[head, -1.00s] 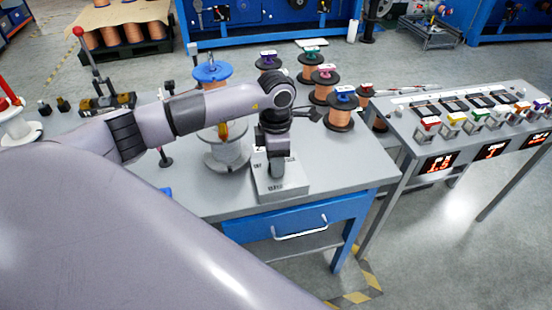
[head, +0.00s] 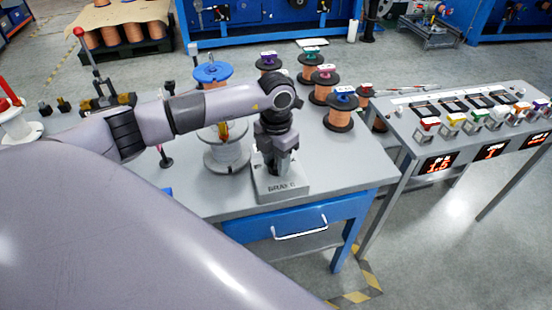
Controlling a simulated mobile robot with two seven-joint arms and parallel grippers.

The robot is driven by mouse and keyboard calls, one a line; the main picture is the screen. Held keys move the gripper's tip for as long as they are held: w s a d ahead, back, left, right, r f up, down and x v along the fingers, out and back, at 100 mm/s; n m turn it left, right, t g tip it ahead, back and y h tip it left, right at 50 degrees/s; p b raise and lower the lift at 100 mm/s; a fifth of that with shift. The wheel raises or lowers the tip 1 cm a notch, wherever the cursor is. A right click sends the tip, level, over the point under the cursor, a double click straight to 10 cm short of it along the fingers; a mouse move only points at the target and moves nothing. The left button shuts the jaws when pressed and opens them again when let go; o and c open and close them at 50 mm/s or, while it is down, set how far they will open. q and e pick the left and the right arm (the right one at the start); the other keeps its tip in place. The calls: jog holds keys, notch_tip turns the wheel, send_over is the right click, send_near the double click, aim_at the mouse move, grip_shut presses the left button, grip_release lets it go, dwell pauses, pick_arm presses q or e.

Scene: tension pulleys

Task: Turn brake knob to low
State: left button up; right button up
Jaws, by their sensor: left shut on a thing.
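The brake box (head: 283,187) is a grey block with lettering on its front, standing at the front edge of the grey workbench. My left arm comes in from the left, and my left gripper (head: 276,166) points down onto the top of the box. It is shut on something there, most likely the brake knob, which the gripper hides. I cannot read the knob's setting. My right gripper is not in view.
A large spool with a blue top (head: 212,73) stands left of the box. Several copper spools (head: 340,108) stand at the back right of the workbench (head: 355,165). A second table (head: 420,131) with coloured clamps and red displays stands at the right.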

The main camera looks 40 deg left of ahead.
aim_at(276, 161)
pick_arm(q)
jog(key=shift+r+n, duration=0.1)
jog(key=shift+n, duration=1.9)
jog(key=shift+p, duration=0.3)
jog(key=o, duration=1)
jog(key=shift+o, duration=0.2)
notch_tip(276, 161, up, 7)
jog(key=shift+r, duration=0.1)
